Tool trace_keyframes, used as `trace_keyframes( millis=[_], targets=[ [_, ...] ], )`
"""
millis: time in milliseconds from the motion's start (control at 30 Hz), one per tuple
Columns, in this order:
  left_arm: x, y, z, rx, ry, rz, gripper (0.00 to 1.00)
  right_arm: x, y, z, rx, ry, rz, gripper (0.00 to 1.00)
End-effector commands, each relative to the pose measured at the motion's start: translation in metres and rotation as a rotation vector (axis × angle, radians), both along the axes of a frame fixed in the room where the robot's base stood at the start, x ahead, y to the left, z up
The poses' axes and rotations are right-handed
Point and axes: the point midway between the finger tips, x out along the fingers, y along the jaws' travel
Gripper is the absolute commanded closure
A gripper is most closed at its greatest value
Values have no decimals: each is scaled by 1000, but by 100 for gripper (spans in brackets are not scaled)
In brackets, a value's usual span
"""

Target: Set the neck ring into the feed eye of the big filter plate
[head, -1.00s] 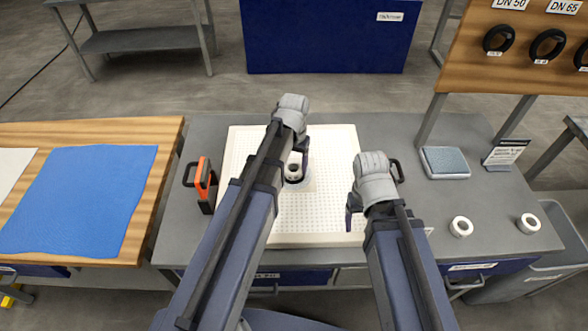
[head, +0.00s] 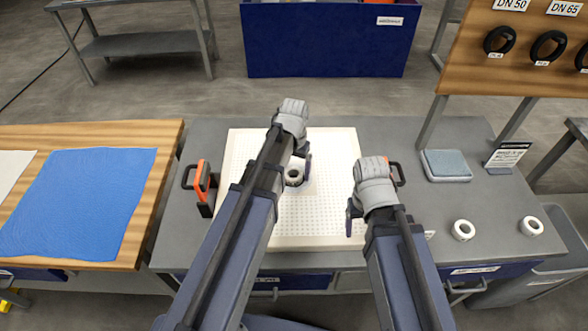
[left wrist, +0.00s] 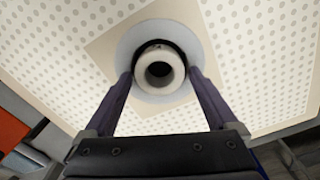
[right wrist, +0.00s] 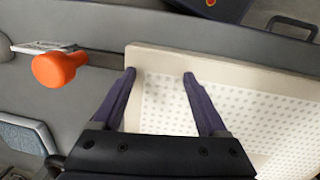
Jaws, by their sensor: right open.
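The big filter plate (head: 330,150) lies flat on the grey bench, cream with a dotted face. A white neck ring (left wrist: 160,68) is at the feed eye, inside a pale grey round area, with a dark crescent around its upper edge; I cannot tell how deep it sits. It also shows in the head view (head: 293,177). My left gripper (left wrist: 160,76) is open, its fingers on either side of the ring with narrow gaps. My right gripper (right wrist: 160,74) is open and empty above the plate's edge. It also shows in the head view (head: 355,208).
Two more white rings (head: 463,230) (head: 532,226) stand on the bench at right. A grey-blue pad (head: 446,164) lies behind them. An orange-and-black tool (head: 204,183) stands left of the plate. An orange-knobbed tool (right wrist: 60,68) lies near my right gripper.

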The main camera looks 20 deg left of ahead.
Motion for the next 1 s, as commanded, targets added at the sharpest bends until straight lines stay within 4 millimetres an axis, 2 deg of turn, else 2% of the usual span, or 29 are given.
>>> trace_keyframes(
  millis=[467, 667, 1000],
  targets=[
    [0, 0, 6, 0, 0, 0, 2, 0, 0, 6, -1, 1, 0, 23],
    [0, 0, 24, 0, 0, 0, 2, 0, 0, 24, -1, 1, 0, 23],
    [0, 0, 75, 0, 0, 0, 2, 0, 0, 75, -1, 0, 0, 23]
  ],
)
